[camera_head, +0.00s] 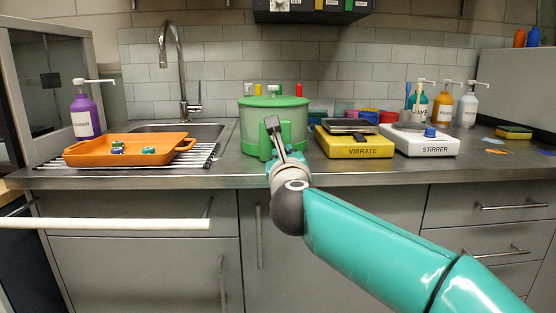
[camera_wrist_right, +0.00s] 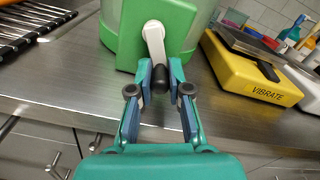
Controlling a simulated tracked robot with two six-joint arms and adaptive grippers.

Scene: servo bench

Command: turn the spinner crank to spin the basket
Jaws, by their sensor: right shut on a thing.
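The spinner (camera_head: 268,108) is a round green tub with a lid, standing upright near the counter's front edge in the head view. Its green front block also shows in the wrist view (camera_wrist_right: 122,50). A white crank arm (camera_wrist_right: 154,40) hangs down from this block and ends in a black knob (camera_wrist_right: 168,74). My right gripper (camera_wrist_right: 162,72) is shut on the knob, with one finger on each side. In the head view my right gripper (camera_head: 274,138) is in front of the spinner and hides part of it. The basket inside cannot be made out. My left gripper is not in view.
An orange tray (camera_head: 105,156) holding small items sits on a wire rack (camera_head: 205,157) left of the spinner. A yellow VIBRATE device (camera_head: 348,145) stands close on the right, then a white STIRRER (camera_head: 421,140). A sink (camera_head: 185,130) and tap lie behind the tray.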

